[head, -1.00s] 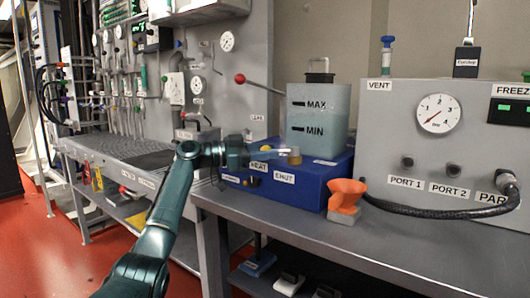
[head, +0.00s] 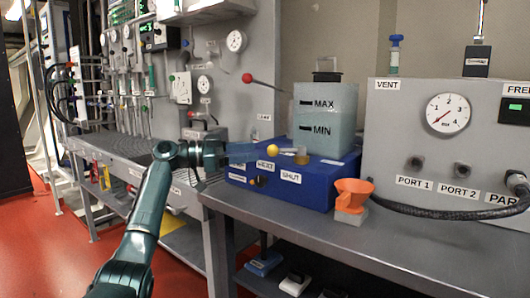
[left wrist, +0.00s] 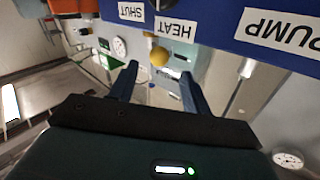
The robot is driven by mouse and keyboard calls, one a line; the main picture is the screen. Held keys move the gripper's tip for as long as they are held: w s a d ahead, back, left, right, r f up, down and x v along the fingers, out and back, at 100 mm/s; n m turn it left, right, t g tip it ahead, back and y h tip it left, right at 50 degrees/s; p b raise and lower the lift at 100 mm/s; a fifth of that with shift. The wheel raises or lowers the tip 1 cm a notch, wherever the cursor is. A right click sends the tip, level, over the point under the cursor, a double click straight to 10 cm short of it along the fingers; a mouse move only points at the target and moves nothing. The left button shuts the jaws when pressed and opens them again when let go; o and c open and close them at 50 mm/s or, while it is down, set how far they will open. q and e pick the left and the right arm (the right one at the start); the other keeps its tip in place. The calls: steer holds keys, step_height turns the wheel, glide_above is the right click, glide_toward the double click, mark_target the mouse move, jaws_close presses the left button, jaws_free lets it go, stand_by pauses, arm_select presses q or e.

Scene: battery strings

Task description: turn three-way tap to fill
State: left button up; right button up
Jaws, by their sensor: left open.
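The tap shows in the head view as a brass-coloured body (head: 302,157) on top of the blue box, with a yellow ball knob (head: 272,150) to its left, above the HEAT label (head: 265,165). The SHUT label (head: 290,177) is to the right of HEAT. My left gripper (head: 252,150) is at the left of the knob. In the left wrist view the yellow knob (left wrist: 158,58) shows between the two open fingers (left wrist: 159,72), close to their tips; I cannot tell whether they touch it. My right gripper is not in view.
The blue box (head: 320,192) carries a tank (head: 326,120) marked MAX and MIN. A red-knobbed lever (head: 248,78) sticks out behind.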

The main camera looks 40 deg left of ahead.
arm_select(q)
steer(key=v, duration=0.6)
stand_by(0.4)
